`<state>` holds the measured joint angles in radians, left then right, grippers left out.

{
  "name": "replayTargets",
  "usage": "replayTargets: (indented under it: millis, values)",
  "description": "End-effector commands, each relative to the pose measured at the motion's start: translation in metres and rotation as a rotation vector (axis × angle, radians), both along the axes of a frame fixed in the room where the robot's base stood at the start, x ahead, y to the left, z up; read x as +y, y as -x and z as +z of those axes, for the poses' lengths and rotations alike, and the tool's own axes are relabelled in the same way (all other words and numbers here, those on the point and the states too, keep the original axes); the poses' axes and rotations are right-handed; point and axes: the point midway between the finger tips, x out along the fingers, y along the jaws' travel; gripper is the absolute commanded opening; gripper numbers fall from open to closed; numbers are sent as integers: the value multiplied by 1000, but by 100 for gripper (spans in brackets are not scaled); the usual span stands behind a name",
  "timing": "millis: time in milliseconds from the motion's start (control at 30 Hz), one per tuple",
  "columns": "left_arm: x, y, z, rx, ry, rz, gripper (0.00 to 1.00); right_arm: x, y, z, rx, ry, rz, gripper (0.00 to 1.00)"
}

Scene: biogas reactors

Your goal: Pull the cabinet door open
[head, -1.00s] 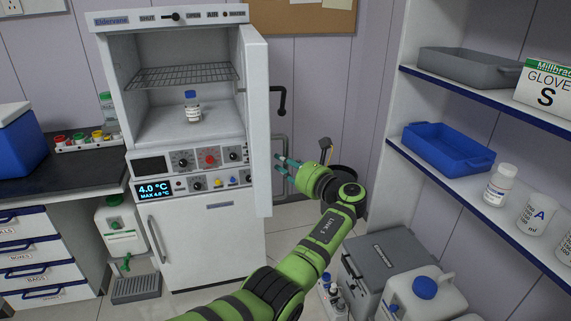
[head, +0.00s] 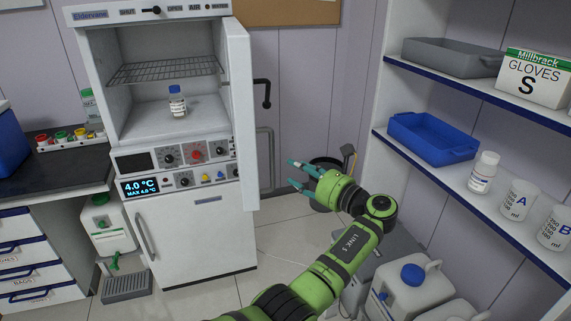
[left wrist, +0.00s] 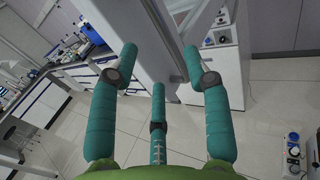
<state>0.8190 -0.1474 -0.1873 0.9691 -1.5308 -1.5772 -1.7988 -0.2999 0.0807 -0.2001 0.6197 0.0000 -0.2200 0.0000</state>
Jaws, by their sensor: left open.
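The white cabinet (head: 122,90) has its upper door (head: 242,110) swung out to the right, showing a wire shelf and a small bottle (head: 177,101) inside. A dark handle (head: 263,92) shows on the door's far side. The lower door (head: 204,238) is shut, with a vertical handle (head: 145,236) at its left. My left gripper (head: 298,174) is open and empty, to the right of the upper door and apart from it. In the left wrist view its teal fingers (left wrist: 160,85) are spread, with a pale panel beyond them. My right gripper is not seen.
A shelf unit (head: 430,172) with a blue tray (head: 432,138), bottles and a glove box stands at right. White jugs (head: 408,285) stand on the floor below.

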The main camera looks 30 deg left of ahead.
Motion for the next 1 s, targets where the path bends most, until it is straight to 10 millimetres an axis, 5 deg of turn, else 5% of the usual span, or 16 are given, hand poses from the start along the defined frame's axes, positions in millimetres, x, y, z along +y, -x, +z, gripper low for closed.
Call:
replayTargets:
  millis: [467, 567, 633, 767, 833, 1000]
  values:
    - [-18, 4, -1, 1, 0, 0, 49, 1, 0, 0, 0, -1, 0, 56]
    - [-17, 3, -9, 4, 8, -9, 9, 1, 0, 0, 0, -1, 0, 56]
    - [-16, 1, -33, 11, 40, -41, 0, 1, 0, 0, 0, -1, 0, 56]
    - [-14, 1, -135, 16, 203, -150, 0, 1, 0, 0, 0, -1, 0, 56]
    - [-17, 14, -212, 5, 355, -199, 0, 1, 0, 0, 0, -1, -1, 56]
    - [-35, 93, -390, -75, 792, -172, 0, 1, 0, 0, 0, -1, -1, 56]
